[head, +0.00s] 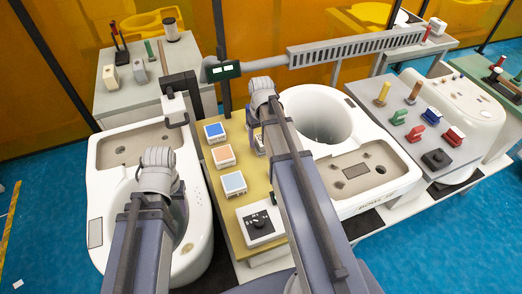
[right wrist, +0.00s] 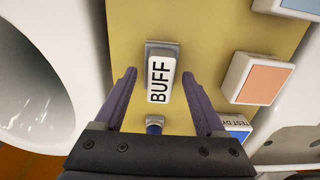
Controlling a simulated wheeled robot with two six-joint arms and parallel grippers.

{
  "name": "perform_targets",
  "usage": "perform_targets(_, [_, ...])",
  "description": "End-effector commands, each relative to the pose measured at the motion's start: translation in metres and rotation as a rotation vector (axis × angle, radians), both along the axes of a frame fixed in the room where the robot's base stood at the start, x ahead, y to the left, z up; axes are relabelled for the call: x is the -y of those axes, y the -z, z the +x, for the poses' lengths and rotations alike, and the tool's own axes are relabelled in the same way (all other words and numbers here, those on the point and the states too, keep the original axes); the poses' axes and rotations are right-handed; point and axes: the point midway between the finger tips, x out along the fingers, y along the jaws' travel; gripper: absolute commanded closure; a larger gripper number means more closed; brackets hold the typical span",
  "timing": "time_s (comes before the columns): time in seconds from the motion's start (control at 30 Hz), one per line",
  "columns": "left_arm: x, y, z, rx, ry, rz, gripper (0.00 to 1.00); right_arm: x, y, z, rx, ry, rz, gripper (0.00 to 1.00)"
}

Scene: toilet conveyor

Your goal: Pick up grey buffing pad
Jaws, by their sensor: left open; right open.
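The grey buffing pad (right wrist: 162,50) lies on the yellow board, a small grey block with a white face marked BUFF. In the right wrist view it sits between the two purple fingers of my right gripper (right wrist: 159,74). The fingers are open, with yellow gaps showing on both sides of the block. In the head view the pad is largely hidden by my right arm. My left gripper (head: 160,182) is over the left toilet's bowl, its fingers mostly hidden by its own wrist.
The yellow board (head: 228,185) carries blue, orange and light blue square blocks on its left and a dial box (head: 261,226) at the front. White toilets stand on the left (head: 100,205) and right (head: 385,140). A long slotted bar (head: 355,47) crosses behind.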

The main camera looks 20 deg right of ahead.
Motion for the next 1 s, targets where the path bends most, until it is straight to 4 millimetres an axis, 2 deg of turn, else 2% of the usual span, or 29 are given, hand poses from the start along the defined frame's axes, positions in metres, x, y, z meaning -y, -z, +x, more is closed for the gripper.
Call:
perform_targets(0.03, [-0.0001, 0.0077, 0.0, 0.0, 0.0, 0.0, 0.5, -0.0001, 0.0077, -0.0001, 0.0, 0.0, 0.0, 0.28])
perform_targets(0.3, [0.0, 0.0063, 0.0, 0.0, 0.0, 0.0, 0.5, -0.0001, 0.0064, -0.0001, 0.0, 0.0, 0.0, 0.28])
perform_targets(0.9, [0.0, 0.0064, 0.0, 0.0, 0.0, 0.0, 0.5, -0.0001, 0.0064, -0.0001, 0.0, 0.0, 0.0, 0.95])
perform_targets(1.0, [0.0, 0.0064, 0.0, 0.0, 0.0, 0.0, 0.5, -0.0001, 0.0064, -0.0001, 0.0, 0.0, 0.0, 1.0])
